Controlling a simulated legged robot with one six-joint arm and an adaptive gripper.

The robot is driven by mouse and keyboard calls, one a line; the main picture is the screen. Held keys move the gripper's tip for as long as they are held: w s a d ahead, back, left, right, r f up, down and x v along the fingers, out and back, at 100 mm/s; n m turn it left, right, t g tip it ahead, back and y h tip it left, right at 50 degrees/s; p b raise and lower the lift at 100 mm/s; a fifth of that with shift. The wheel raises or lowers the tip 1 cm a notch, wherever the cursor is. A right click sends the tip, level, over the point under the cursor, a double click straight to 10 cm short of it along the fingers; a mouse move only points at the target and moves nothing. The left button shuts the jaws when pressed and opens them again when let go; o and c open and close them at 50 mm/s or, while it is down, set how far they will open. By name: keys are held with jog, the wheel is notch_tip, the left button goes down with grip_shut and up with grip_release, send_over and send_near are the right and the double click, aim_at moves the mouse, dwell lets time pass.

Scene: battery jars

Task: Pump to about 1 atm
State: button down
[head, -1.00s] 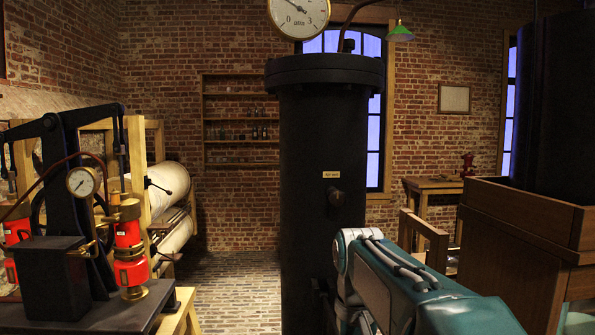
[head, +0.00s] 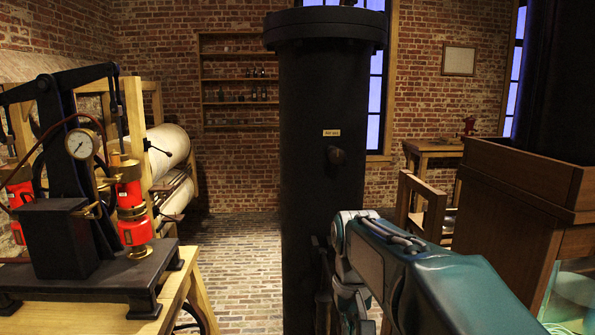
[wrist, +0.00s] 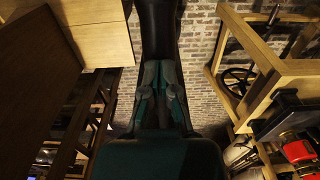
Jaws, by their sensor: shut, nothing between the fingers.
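The pump (head: 70,240) stands at the left in the head view, with a black frame, a rocking beam (head: 60,85), red cylinders (head: 130,205) and a small round dial (head: 82,143). The small dial's reading is too small to tell. My gripper (wrist: 160,70) is shut and empty in the wrist view. In the head view my teal arm reaches beside the black cylinder; its fingertips cannot be made out there.
A wooden cabinet (head: 520,200) stands close at the right. A wooden table (head: 432,152) is behind it. Wall shelves (head: 238,85) hold small bottles. The brick floor (head: 240,250) between the pump bench and the cylinder is clear. Wooden frames (wrist: 285,65) flank my gripper in the wrist view.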

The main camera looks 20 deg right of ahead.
notch_tip(320, 180, up, 10)
jog(key=shift+r, duration=0.2)
dwell(0.3)
notch_tip(320, 180, up, 4)
dwell(0.3)
jog(key=shift+a, duration=0.1)
jog(key=s+a+f+n+t, duration=0.1)
jog(key=s+a+f+t, duration=0.1)
jog(key=s+a+f, duration=0.3)
jog(key=s+a+f+n+t, duration=0.2)
jog(key=s+a+f, duration=0.3)
jog(key=f, duration=0.6)
jog(key=s+t, duration=0.1)
jog(key=s, duration=0.1)
jog(key=shift+s+a+f+t, duration=0.3)
jog(key=shift+a+f, duration=0.05)
